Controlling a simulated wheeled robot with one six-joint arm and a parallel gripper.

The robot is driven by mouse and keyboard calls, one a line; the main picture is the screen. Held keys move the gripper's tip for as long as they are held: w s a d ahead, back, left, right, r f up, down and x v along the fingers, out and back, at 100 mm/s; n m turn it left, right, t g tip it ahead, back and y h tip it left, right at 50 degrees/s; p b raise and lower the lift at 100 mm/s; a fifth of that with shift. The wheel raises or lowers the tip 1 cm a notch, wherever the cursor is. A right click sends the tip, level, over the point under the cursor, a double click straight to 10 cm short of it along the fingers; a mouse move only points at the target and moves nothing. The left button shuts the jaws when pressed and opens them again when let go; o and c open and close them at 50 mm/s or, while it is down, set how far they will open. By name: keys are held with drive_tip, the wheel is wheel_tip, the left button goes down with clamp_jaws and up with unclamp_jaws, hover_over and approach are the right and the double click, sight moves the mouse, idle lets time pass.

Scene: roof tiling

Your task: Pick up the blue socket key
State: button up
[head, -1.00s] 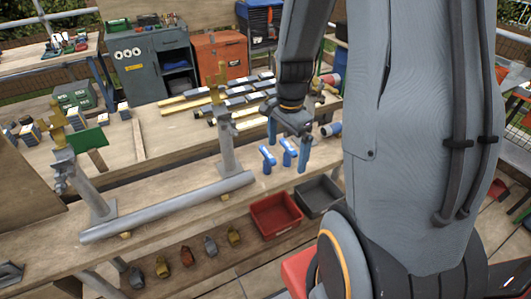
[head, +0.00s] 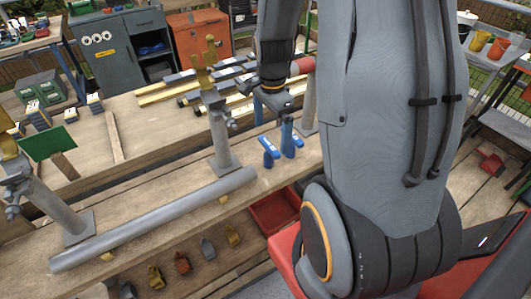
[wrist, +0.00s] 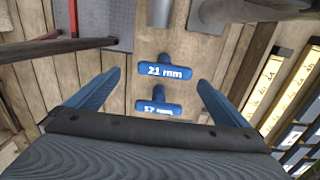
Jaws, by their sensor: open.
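Two blue T-handled socket keys stand side by side on the bench. The key labelled "21 mm" (wrist: 167,71) is the upper one in the wrist view. The other key (wrist: 158,107) is below it, its label partly cut off by my gripper's dark edge and seeming to read 17 mm. In the head view one key (head: 268,151) shows clearly, and the other (head: 291,145) is partly behind a finger. My gripper (head: 273,124) is open and empty just above the keys. In the wrist view its blue fingers (wrist: 160,80) lie left and right of both handles.
A long grey pipe (head: 150,220) lies along the bench, left of the keys. A grey post (head: 219,140) with a yellow top stands close to the left of my gripper. A red bin (head: 275,210) sits below the bench edge. Dark and yellow strips (head: 190,88) lie behind.

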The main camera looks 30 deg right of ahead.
sight(269, 153)
drive_tip(key=f+b, duration=0.1)
drive_tip(key=w+f+b, duration=0.1)
drive_tip(key=f, duration=0.1)
drive_tip(key=shift+w+f, duration=0.1)
drive_tip(key=shift+w, duration=0.05)
drive_tip(key=shift+f+p, duration=0.95)
drive_tip(key=shift+f, duration=2.85)
drive_tip(key=c, duration=1.2)
